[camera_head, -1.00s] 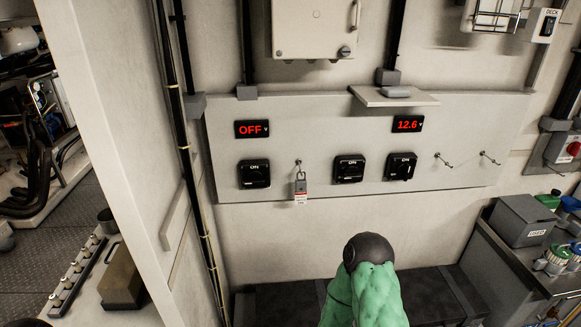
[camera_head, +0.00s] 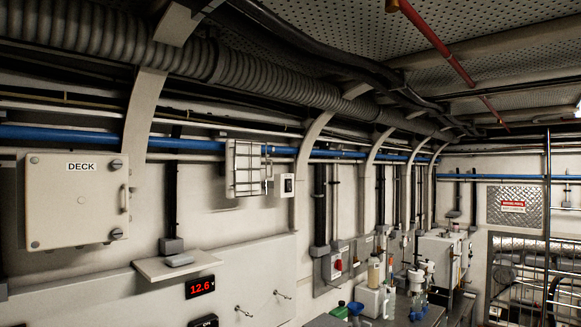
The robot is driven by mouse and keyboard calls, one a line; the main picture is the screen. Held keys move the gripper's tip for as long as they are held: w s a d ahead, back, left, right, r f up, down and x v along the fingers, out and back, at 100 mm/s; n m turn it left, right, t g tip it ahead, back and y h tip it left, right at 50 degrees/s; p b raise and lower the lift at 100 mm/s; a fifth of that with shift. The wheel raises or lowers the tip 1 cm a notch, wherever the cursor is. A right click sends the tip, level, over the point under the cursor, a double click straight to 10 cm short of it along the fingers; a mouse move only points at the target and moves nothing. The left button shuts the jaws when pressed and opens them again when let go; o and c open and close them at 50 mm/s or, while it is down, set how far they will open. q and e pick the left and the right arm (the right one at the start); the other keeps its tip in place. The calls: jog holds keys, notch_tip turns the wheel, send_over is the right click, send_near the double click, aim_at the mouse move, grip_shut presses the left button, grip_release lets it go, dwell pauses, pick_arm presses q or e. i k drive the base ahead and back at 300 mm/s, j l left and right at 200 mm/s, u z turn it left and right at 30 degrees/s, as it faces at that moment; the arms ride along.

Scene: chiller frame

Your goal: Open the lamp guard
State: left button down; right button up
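Neither of my grippers is in the head view.
A cream box labelled DECK (camera_head: 77,200) is on the wall at the left. Bottles (camera_head: 374,270) and containers stand on a bench at the lower right.

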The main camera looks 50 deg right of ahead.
aim_at(254, 168)
jog(key=k+j+z, duration=0.15)
jog(key=z, duration=0.95)
jog(key=i+z, duration=0.3)
